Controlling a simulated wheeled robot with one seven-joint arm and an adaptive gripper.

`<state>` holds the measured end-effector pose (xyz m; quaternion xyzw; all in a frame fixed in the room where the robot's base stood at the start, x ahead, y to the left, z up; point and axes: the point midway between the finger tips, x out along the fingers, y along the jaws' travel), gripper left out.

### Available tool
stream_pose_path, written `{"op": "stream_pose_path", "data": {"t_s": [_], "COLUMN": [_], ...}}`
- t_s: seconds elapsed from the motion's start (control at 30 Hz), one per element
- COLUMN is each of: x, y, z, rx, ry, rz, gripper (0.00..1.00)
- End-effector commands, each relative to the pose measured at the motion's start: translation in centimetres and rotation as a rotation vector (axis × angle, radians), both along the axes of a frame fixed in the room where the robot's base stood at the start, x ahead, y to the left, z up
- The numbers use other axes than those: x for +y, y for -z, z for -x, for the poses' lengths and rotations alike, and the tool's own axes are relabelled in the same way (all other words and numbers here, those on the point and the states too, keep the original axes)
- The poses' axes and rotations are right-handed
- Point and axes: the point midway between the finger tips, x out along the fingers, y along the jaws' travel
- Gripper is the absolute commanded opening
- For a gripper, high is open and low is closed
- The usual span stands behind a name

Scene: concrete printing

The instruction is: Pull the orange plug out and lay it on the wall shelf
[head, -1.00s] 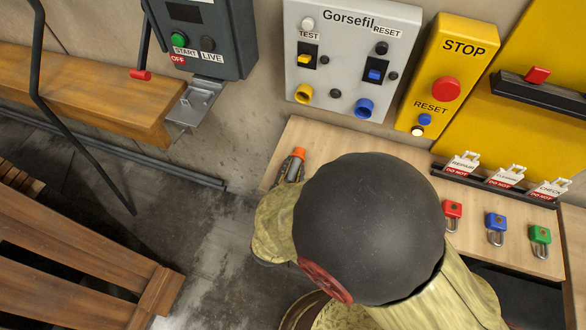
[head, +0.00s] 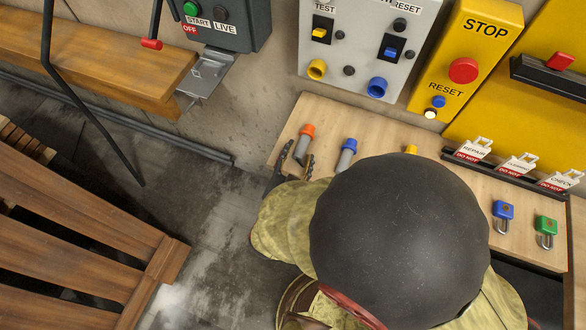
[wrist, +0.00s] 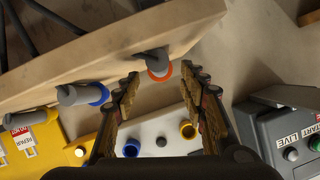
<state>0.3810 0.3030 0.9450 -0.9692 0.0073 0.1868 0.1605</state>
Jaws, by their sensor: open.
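The orange plug (head: 302,146), with an orange collar and grey body, is on the wooden wall shelf (head: 274,150) near its left end. In the wrist view, the plug (wrist: 157,68) shows just beyond the fingertips, roughly between them. My gripper (head: 296,166) is open and empty, its two fingers apart on the near side of the plug. The open fingers also show in the wrist view (wrist: 161,86). No contact with the plug is visible. My arm hides part of the shelf in the head view.
A blue-collared plug (head: 347,155) and a yellow-topped one (head: 411,150) are to the right on the shelf. The grey panel (head: 345,60) with yellow and blue sockets is above. Padlocks, blue (head: 502,211) and green (head: 546,228), are at the right.

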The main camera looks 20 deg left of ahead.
Motion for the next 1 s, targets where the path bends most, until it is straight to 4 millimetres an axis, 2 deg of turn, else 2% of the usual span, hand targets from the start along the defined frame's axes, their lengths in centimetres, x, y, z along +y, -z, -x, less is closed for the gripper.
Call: {"op": "stream_pose_path", "data": {"t_s": [0.2, 0.4, 0.6, 0.87, 1.0], "x": [0.0, -0.2, -0.3, -0.3, 0.5], "y": [-1.5, -2.3, -2.7, -2.6, -0.9], "z": [3.7, 5.8, 6.7, 6.8, 7.6], "rx": [-0.001, -0.001, -0.001, 0.002, 0.073], "ry": [-0.005, -0.004, 0.000, -0.001, -0.035], "rz": [-0.001, -0.001, -0.001, 0.000, -0.001], "gripper": [0.42, 0.42, 0.42, 0.42, 0.42]}}
